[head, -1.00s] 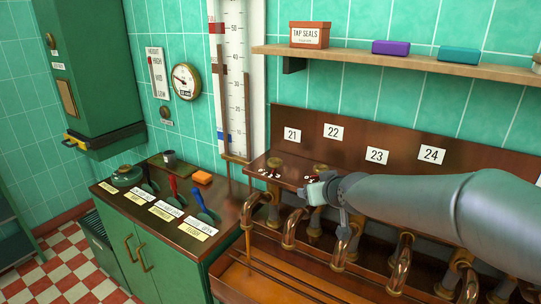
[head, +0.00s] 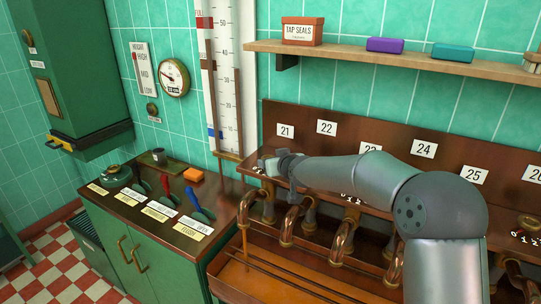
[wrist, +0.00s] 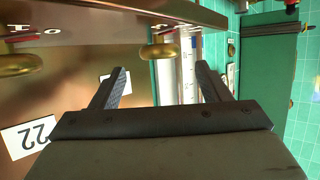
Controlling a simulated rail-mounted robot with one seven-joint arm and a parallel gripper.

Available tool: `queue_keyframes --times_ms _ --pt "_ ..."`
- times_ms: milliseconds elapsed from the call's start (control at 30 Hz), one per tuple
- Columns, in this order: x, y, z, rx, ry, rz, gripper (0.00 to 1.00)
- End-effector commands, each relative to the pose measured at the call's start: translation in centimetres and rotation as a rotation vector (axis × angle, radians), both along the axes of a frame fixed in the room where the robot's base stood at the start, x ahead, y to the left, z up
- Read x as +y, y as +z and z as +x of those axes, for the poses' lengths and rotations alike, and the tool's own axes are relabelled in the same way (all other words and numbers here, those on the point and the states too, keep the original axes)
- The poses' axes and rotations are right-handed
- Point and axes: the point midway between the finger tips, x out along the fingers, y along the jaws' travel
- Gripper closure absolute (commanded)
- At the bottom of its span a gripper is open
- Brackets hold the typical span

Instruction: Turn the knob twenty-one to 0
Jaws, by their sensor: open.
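The knob twenty-one is hidden behind my gripper (head: 268,165) in the head view, below the white label 21 (head: 286,131). In the wrist view a brass knob (wrist: 160,50) with a red mark shows ahead of my gripper (wrist: 158,80), between the lines of its two fingers. I take it for knob twenty-one, as a partly covered label lies beside it. The fingers are apart with nothing between them. Whether they touch the knob cannot be told. The knob's setting is not readable.
Another brass knob (wrist: 22,65) sits left in the wrist view, near label 22 (wrist: 30,137). Copper spouts (head: 290,226) stand below the panel. A shelf (head: 400,58) runs above. A green cabinet with levers (head: 170,190) stands left, beside a tall gauge (head: 225,80).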

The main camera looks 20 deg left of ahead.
Motion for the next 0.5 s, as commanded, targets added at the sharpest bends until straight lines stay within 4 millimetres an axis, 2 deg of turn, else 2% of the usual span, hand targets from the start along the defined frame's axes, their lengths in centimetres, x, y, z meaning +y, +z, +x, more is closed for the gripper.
queue_keyframes --times_ms 33,233,500 --pt "0.7 -0.1 0.7 0.002 0.001 0.001 0.30" --pt "2.2 -1.3 2.6 0.002 0.000 0.001 0.30" --pt "2.7 -1.8 3.3 0.001 0.000 -0.001 0.30"
